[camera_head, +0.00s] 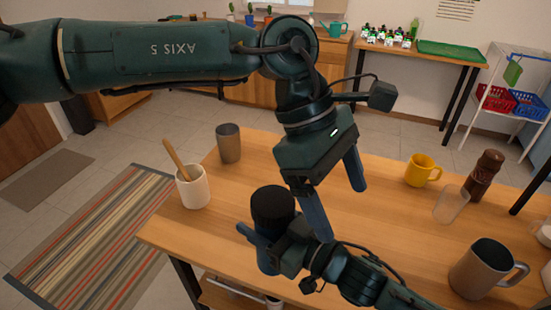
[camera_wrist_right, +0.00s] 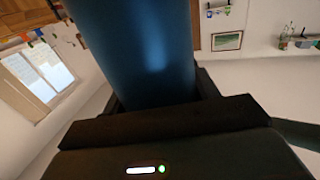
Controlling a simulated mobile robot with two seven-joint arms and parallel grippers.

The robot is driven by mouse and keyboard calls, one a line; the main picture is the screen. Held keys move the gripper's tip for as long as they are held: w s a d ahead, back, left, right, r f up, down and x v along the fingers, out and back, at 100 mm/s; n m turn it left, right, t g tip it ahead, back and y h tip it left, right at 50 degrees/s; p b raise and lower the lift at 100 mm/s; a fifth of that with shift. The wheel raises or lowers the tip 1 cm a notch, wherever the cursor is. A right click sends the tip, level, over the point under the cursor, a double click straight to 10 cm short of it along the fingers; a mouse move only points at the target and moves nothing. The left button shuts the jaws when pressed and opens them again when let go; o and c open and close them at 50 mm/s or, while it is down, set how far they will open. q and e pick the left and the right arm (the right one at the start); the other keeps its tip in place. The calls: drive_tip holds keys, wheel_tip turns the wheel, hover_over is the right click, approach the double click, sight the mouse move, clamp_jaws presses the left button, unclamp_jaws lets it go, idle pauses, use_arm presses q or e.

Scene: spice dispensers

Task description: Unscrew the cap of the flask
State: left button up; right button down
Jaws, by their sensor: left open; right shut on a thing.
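My right gripper (camera_head: 262,246) comes in from the lower right and is shut on the flask body below the cap. Whether the flask's base touches anything is hidden.
On the wooden table (camera_head: 385,225) are a white pot with a wooden spoon (camera_head: 193,188), a grey cup (camera_head: 229,144), a yellow mug (camera_head: 421,170), a clear glass (camera_head: 450,204), a brown grinder (camera_head: 484,176) and a large mug (camera_head: 482,270).

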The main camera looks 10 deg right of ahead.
sight(276, 196)
use_arm(q)
drive_tip(key=w+a+t+y, duration=0.1)
drive_tip(key=w+a, duration=0.1)
drive_tip(key=w+a+m+t+y, duration=0.1)
drive_tip(key=w+a, duration=0.1)
drive_tip(key=w+a+t+y, duration=0.2)
drive_tip(key=w+a, duration=0.1)
drive_tip(key=shift+r, duration=0.4)
wheel_tip(276, 196, down, 8)
drive_tip(key=shift+a+r, duration=0.1)
drive_tip(key=shift+r, duration=0.05)
drive_tip(key=c, duration=1)
drive_tip(key=n, duration=0.4)
drive_tip(key=shift+w+r, duration=0.1)
drive_tip(key=shift+w, duration=0.05)
drive_tip(key=n, duration=0.5)
drive_tip(key=shift+w+n, duration=0.1)
drive_tip(key=shift+n, duration=0.3)
